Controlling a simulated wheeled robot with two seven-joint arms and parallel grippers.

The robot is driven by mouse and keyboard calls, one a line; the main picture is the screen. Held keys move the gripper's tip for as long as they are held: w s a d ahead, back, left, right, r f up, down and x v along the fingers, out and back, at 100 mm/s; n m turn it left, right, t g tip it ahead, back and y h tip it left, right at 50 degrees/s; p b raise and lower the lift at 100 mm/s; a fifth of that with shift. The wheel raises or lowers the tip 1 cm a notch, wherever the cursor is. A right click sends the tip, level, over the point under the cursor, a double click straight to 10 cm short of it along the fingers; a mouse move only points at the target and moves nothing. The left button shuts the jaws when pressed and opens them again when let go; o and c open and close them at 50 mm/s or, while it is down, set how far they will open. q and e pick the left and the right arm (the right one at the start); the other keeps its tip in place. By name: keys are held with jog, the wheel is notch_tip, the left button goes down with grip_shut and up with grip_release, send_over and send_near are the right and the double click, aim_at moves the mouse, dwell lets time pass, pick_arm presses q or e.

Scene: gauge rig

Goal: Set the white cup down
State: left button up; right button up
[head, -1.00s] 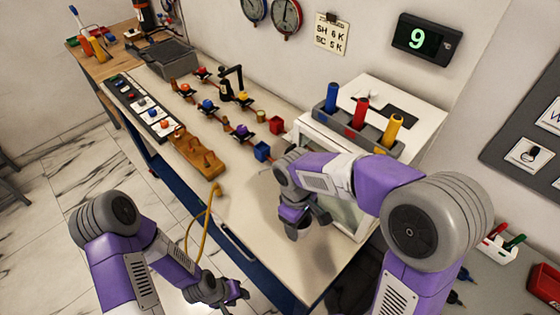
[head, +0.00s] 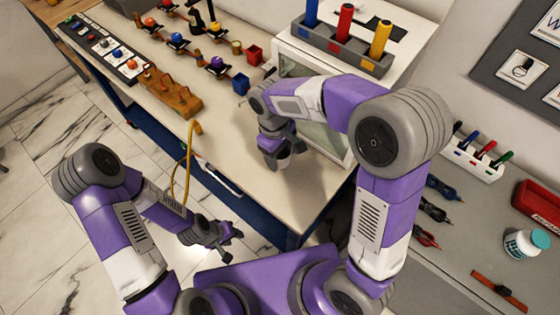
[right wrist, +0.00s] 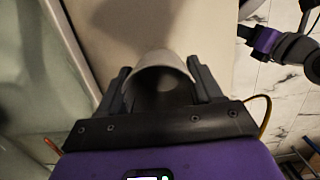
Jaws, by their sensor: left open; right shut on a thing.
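The white cup (head: 283,161) is at my right gripper (head: 274,149), over the pale bench top in the head view. In the right wrist view the cup (right wrist: 165,66) sits between the two dark fingers of the gripper (right wrist: 162,82), which are shut on it. I look into its open mouth there. The gripper hides much of the cup in the head view, and I cannot tell whether its base touches the bench. My left gripper (head: 222,238) is open and empty, in front of the bench's front edge.
A white cabinet (head: 318,138) stands just right of the cup, with a grey rack (head: 345,50) of coloured cylinders on top. Bare bench top (head: 225,130) lies left of the cup.

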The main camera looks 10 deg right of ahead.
aim_at(281, 163)
jog(key=shift+f+b, duration=0.6)
jog(key=shift+f, duration=1.65)
jog(key=shift+f, duration=0.15)
jog(key=o, duration=1)
jog(key=shift+o, duration=0.2)
